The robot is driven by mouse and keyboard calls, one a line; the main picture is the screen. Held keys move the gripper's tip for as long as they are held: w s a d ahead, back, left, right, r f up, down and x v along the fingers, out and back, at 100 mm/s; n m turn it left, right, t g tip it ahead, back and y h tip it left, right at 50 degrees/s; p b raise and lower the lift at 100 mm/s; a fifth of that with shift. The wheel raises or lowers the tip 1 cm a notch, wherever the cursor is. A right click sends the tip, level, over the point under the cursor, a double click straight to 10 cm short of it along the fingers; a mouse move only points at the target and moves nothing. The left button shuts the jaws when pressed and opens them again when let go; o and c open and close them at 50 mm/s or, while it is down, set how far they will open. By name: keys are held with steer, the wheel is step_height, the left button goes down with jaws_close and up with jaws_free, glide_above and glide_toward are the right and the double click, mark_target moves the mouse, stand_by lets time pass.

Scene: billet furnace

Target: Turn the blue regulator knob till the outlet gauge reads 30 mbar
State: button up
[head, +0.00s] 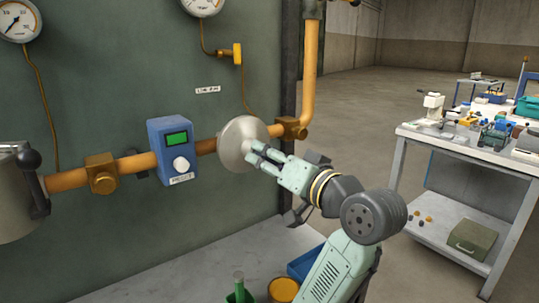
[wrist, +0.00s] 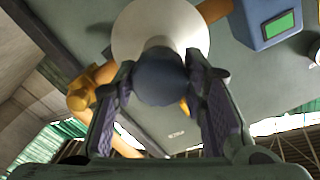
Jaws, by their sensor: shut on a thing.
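The blue regulator knob (wrist: 160,80) sits between the two fingers of my gripper (wrist: 162,100) in the wrist view. My gripper (head: 262,160) is shut on it. In the head view the fingers hide the knob. Behind it is the pale round regulator body (head: 238,135), mounted on the orange pipe; it also shows in the wrist view (wrist: 160,22). Two gauges hang on the wall, one at the top left (head: 18,20) and one at the top middle (head: 203,4). The top middle one is cut off by the picture edge, so its needle cannot be read.
A blue box with a green display and white knob (head: 172,150) is on the pipe to the left. Brass fittings (head: 102,173) and a yellow valve (head: 237,53) are nearby. A blue bin (head: 305,264) stands below. A workbench (head: 470,145) with tools is at the right.

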steer(key=shift+r+m, duration=0.1)
steer(key=shift+m, duration=0.2)
steer(key=o, duration=1.2)
steer(key=shift+c, duration=0.2)
steer(key=v, duration=1.2)
